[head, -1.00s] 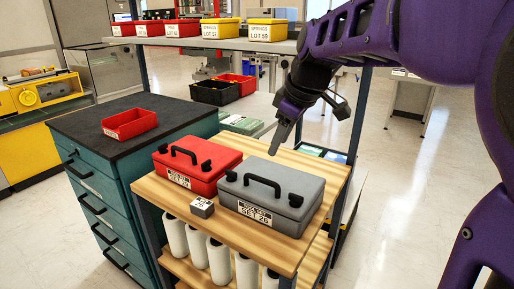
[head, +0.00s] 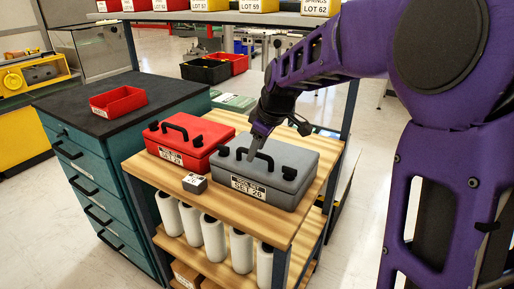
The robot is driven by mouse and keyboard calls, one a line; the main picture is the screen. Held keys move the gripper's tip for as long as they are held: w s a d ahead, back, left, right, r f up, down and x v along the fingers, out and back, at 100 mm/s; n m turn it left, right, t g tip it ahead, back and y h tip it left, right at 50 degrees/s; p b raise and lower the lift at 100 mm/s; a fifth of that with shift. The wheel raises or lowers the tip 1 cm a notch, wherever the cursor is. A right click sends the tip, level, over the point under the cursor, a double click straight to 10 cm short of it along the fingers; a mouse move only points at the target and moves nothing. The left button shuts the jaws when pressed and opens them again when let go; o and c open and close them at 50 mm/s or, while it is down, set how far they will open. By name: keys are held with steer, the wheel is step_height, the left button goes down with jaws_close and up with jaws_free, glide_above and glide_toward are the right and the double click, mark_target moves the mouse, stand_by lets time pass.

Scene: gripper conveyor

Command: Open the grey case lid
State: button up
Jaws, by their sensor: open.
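The grey case (head: 285,186) stands on the wooden top of a cart, with its lid down. It has a black handle and black latches, and its front label reads SET 26. My gripper (head: 254,152) is open, at the handle on the front left part of the lid. The fingers overlap the handle in this view, and I cannot tell whether they touch it. Part of the handle is hidden behind the gripper.
A red case (head: 190,143) with a black handle stands close on the left. A teal drawer cabinet (head: 75,165) bears a red bin (head: 118,101). A shelf with bins stands behind.

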jaws_close()
stand_by(1.4)
